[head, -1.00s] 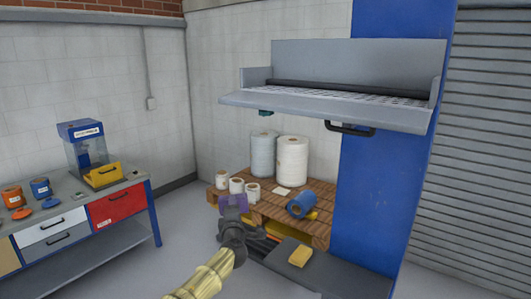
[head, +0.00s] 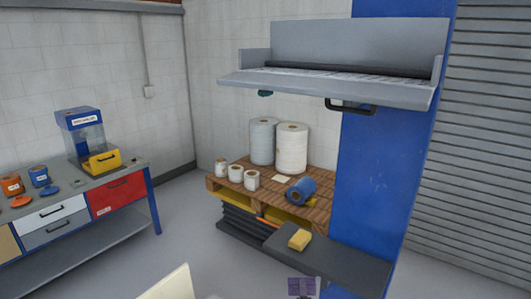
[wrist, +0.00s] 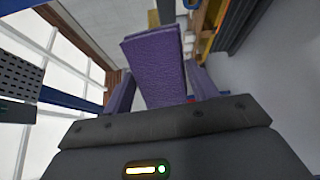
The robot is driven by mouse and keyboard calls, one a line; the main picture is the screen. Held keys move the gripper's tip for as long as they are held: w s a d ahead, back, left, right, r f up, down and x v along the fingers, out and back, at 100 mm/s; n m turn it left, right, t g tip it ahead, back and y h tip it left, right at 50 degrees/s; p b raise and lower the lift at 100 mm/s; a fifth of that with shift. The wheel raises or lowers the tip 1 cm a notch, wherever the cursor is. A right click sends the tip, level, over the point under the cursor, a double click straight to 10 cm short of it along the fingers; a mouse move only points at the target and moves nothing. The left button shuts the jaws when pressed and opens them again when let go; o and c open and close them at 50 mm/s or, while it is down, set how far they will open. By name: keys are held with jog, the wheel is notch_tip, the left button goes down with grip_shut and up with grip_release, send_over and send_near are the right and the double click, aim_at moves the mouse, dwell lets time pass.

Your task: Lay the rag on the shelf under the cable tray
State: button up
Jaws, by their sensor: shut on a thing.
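My gripper (wrist: 162,78) is shut on a folded purple piece, apparently the rag (wrist: 155,58), which stands between its two purple fingers in the wrist view. In the head view the purple rag and fingertips show small at the bottom edge (head: 302,287), in front of the dark shelf in the picture. The grey tray (head: 330,88), which looks like the cable tray, is mounted high on a blue column. The dark grey shelf (head: 345,265) sits low below it, with a yellow block (head: 299,239) at its left end. The shelf's right part looks bare.
A wooden pallet (head: 270,205) left of the shelf carries white rolls (head: 292,147) and a blue roll (head: 300,190). The blue column (head: 385,170) rises behind the shelf. A workbench (head: 80,235) stands far left. The floor between is clear.

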jog(key=s+d+r+y, duration=0.1)
jog(key=s+d, duration=0.8)
jog(key=s, duration=0.2)
jog(key=shift+d+n+b, duration=0.15)
jog(key=shift+n+b, duration=0.25)
jog(key=shift+b, duration=0.05)
jog(key=shift+s, duration=0.15)
jog(key=s+a+f, duration=0.4)
jog(key=a+f, duration=0.1)
jog(key=a, duration=0.2)
jog(key=shift+s+f, duration=0.15)
jog(key=shift+s, duration=0.05)
jog(key=shift+w, duration=0.1)
